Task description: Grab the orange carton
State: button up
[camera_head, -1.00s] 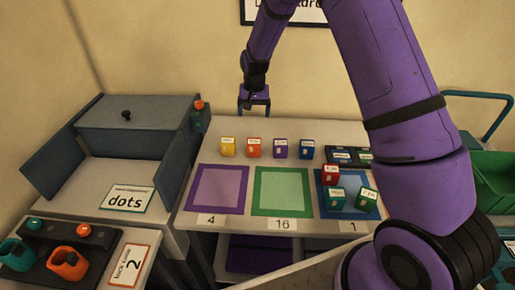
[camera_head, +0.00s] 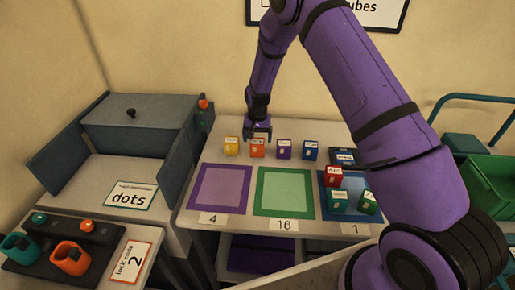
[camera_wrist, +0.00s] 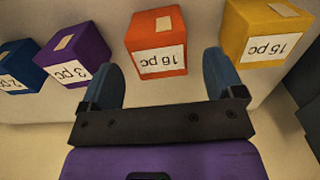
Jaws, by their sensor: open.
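The orange carton (camera_head: 257,150) stands on the table in a row of small cartons, second from the left in the head view. In the wrist view the orange carton (camera_wrist: 157,42) bears a white label reading "16 pc" upside down and lies just beyond the fingertips, between their lines. My gripper (camera_head: 257,135) is at the orange carton, seen from above and behind it. In the wrist view my gripper (camera_wrist: 160,70) is open with nothing between its two blue-grey fingers. In the head view the fingers partly overlap the carton's top.
A yellow carton (camera_head: 231,147) stands left of the orange one, a purple carton (camera_head: 284,149) and a blue carton (camera_head: 310,150) to its right. Red (camera_head: 333,177) and green cartons sit on the blue square. The purple (camera_head: 219,188) and green squares (camera_head: 284,190) are empty.

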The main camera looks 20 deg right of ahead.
aim_at(257, 141)
notch_tip(257, 141, down, 5)
jog(key=shift+r, duration=0.2)
jog(key=shift+s, duration=0.1)
jog(key=shift+c, duration=0.2)
jog(key=c, duration=1)
jog(key=shift+r, duration=0.15)
